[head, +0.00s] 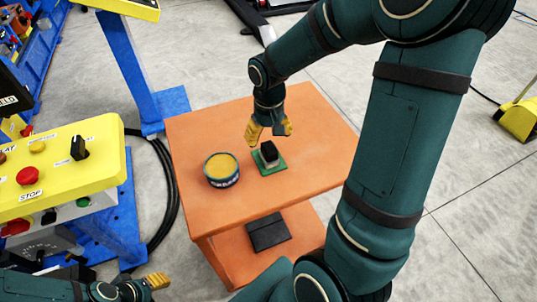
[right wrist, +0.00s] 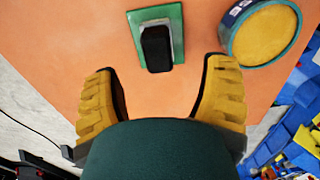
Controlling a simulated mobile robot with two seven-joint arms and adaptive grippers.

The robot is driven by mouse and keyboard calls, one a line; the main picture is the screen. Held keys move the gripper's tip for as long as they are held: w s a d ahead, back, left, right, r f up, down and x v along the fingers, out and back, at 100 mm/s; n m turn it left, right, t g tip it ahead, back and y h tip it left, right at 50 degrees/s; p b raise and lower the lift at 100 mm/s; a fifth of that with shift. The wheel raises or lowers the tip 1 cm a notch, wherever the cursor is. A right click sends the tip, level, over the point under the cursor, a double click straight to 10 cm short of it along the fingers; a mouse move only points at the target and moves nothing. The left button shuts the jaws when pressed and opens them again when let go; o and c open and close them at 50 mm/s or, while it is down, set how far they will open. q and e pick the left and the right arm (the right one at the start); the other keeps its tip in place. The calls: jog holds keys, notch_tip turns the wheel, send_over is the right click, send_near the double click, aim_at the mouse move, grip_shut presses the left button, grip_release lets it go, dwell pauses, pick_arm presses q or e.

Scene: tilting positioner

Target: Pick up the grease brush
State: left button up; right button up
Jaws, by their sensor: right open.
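What looks like the grease brush (head: 268,150), a small block with a black top and a pale lower part, is on a green pad (head: 273,170) on the orange table (head: 307,187). In the right wrist view the brush (right wrist: 156,47) shows as a dark upright shape on the green pad (right wrist: 176,17). My right gripper (head: 269,130) is open and empty, just behind the brush in the head view. In the right wrist view the brush lies ahead of the gap between its fingers (right wrist: 161,78), apart from both. My left gripper (head: 157,281) shows only partly at the bottom left.
A round tin (head: 221,170) of yellow grease stands left of the pad. A dark flat object (head: 267,232) lies on the table's lower shelf. A yellow control panel (head: 62,165) with a red stop button stands at the left. The table's right side is clear.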

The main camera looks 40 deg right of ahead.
aim_at(269, 147)
jog(key=shift+w+d+f+b, duration=0.15)
jog(key=shift+f+b, duration=0.35)
jog(key=shift+f, duration=1.5)
jog(key=shift+w+d+f+b, duration=0.15)
jog(key=shift+f+b, duration=0.35)
jog(key=shift+f, duration=1.45)
grip_shut()
